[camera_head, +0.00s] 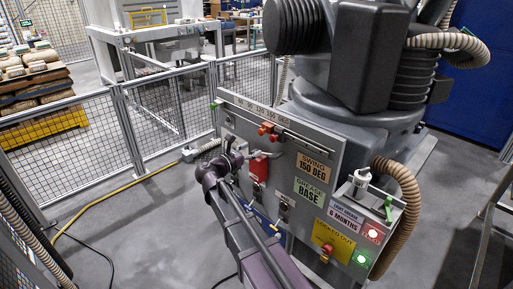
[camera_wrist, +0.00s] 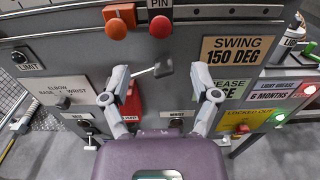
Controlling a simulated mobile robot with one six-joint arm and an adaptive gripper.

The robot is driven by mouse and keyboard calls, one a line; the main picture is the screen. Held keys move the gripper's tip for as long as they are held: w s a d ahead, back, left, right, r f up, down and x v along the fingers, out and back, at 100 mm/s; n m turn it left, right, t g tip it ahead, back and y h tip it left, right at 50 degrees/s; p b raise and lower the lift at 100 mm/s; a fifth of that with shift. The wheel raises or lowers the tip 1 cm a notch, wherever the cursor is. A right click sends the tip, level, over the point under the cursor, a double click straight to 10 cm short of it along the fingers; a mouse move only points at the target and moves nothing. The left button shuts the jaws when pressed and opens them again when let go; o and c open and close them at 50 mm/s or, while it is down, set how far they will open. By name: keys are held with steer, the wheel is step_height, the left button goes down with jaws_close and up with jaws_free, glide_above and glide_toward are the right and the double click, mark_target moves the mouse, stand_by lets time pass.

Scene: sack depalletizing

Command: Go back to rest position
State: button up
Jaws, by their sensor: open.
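My gripper (camera_wrist: 166,85) is open in front of the grey control panel (camera_wrist: 185,50). Its two grey fingers are spread apart with nothing held between them. A small grey lever (camera_wrist: 163,69) on the panel shows just beyond and between the fingertips; I cannot tell whether a finger touches it. A red part (camera_wrist: 133,100) on the panel is partly hidden behind the left finger. In the head view, my purple arm reaches up from the bottom to the panel's left half, and the panel (camera_head: 300,160) stands against the large dark machine (camera_head: 365,60).
Orange and red buttons (camera_wrist: 160,27) sit above my gripper. At right are warning labels, a red lamp (camera_head: 373,233) and a green lamp (camera_head: 361,259). A mesh fence (camera_head: 70,140) stands behind at left.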

steer(key=shift+s+a, duration=0.1)
stand_by(0.3)
steer(key=s+d+f+m+g+y, duration=0.7)
steer(key=s+d+f+m+g, duration=0.2)
steer(key=s+d+f+m, duration=0.7)
steer(key=s+a+f+m+g+y, duration=0.3)
steer(key=s+m+y, duration=0.45)
steer(key=m, duration=0.25)
step_height(320, 180, up, 14)
steer(key=p, duration=1.3)
steer(key=shift+d+f+h, duration=0.15)
steer(key=shift+f+h, duration=0.05)
steer(key=shift+h, duration=0.15)
stand_by(0.4)
